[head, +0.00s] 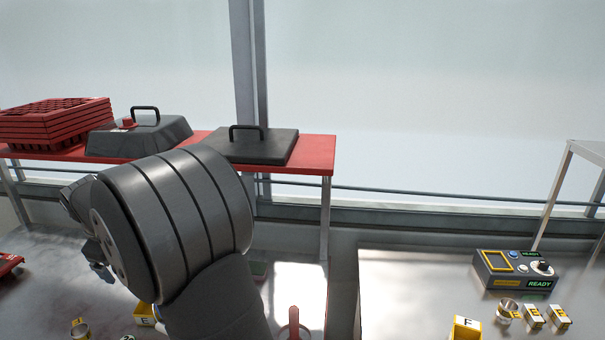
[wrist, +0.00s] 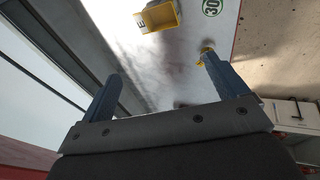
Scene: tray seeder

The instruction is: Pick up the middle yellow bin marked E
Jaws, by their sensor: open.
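A yellow bin (head: 144,316) with a dark letter on a pale label, which looks like E, sits at the bottom left of the head view, partly hidden by my arm. In the head view my gripper is mostly hidden behind my own wrist.
A green round 30 marker (wrist: 212,6) is beside the bin. A yellow bin marked F (head: 466,328) and a control box reading READY (head: 514,270) stand on the right table. Red trays (head: 55,125) and dark lids (head: 255,146) rest on the red back shelf.

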